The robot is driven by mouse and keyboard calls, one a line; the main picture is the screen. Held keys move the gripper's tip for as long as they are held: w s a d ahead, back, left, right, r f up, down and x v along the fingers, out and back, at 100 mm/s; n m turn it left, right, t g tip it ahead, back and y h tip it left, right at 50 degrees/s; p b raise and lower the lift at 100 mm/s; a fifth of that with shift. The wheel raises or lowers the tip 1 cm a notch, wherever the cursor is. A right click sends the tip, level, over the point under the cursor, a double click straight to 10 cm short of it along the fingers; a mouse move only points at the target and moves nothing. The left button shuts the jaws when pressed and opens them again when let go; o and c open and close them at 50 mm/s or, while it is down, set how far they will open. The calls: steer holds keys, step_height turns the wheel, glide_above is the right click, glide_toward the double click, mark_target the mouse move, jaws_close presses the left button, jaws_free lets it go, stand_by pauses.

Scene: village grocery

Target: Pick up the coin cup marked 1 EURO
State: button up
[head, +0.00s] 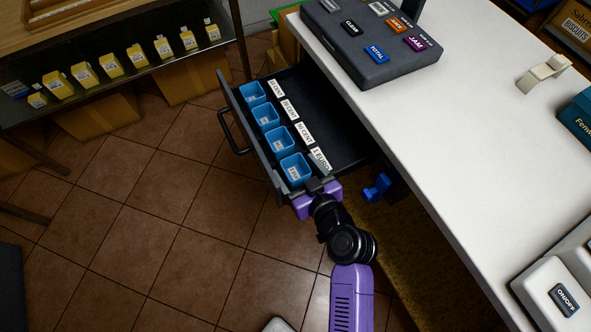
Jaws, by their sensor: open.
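The coin cup at the near end of the open drawer (262,150) is a small blue square cup (294,158) beside the label 1 EURO (320,159). It stands upright in the row. My gripper (316,186) is open at the drawer's near end, just below and right of this cup in the picture. Its purple jaw parts lie over the drawer's near edge. I cannot tell whether the fingers touch the cup. What lies under the gripper is hidden.
Other blue cups (265,114) stand farther along the drawer, with CENT labels. A drawer handle (231,132) sticks out left. The white counter (470,130) bounds the right, with a dark key panel (373,45) on it. A blue object (377,187) is beside the drawer.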

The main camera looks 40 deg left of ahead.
steer(key=shift+w+a+f, duration=0.1)
steer(key=shift+a, duration=0.15)
steer(key=c, duration=1.4)
